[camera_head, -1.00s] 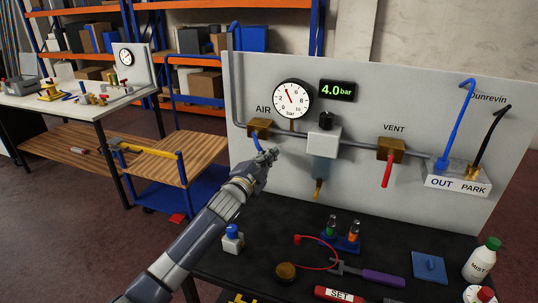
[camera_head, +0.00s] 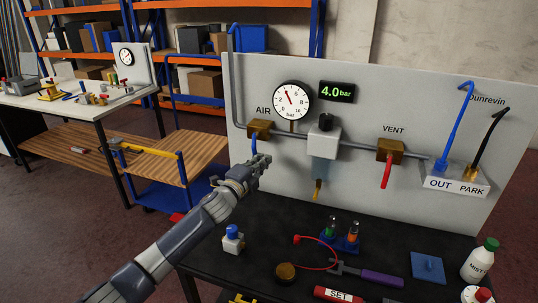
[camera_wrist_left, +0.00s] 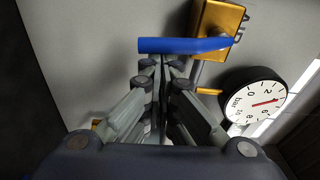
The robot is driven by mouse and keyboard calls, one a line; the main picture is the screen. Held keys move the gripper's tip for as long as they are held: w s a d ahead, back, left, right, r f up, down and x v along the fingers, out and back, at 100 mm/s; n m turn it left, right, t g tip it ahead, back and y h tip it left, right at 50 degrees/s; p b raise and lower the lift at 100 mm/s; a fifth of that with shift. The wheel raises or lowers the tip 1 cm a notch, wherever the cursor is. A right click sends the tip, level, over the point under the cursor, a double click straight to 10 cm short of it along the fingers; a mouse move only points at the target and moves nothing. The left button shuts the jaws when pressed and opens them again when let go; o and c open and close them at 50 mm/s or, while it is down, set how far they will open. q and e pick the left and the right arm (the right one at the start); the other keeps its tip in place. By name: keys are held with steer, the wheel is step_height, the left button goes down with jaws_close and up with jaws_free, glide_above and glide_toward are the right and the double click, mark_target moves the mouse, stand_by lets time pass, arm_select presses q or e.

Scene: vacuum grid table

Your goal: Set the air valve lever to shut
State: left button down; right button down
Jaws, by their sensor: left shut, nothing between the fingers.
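The AIR valve is a brass block (camera_head: 260,128) on the upright grey panel (camera_head: 330,190), under the AIR label. Its blue lever (camera_head: 254,146) hangs down from the block in the head view. In the wrist view the same blue lever (camera_wrist_left: 180,45) reaches across from the brass block (camera_wrist_left: 218,28), just beyond my fingertips. My left gripper (camera_head: 263,161) is shut and empty, close by the lever's lower part. In the wrist view its fingertips (camera_wrist_left: 162,62) are together at the lever's side; I cannot tell whether they touch it. My right gripper is out of view.
A round gauge (camera_head: 292,101) and a display reading 4.0 bar (camera_head: 337,91) are above the pipe. The VENT valve's red lever (camera_head: 386,172) hangs down to the right.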

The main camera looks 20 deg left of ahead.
arm_select(q)
steer(key=shift+a+m, duration=0.25)
steer(key=shift+m, duration=0.15)
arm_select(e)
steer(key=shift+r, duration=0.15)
arm_select(q)
steer(key=shift+f, duration=0.1)
steer(key=shift+d, duration=0.1)
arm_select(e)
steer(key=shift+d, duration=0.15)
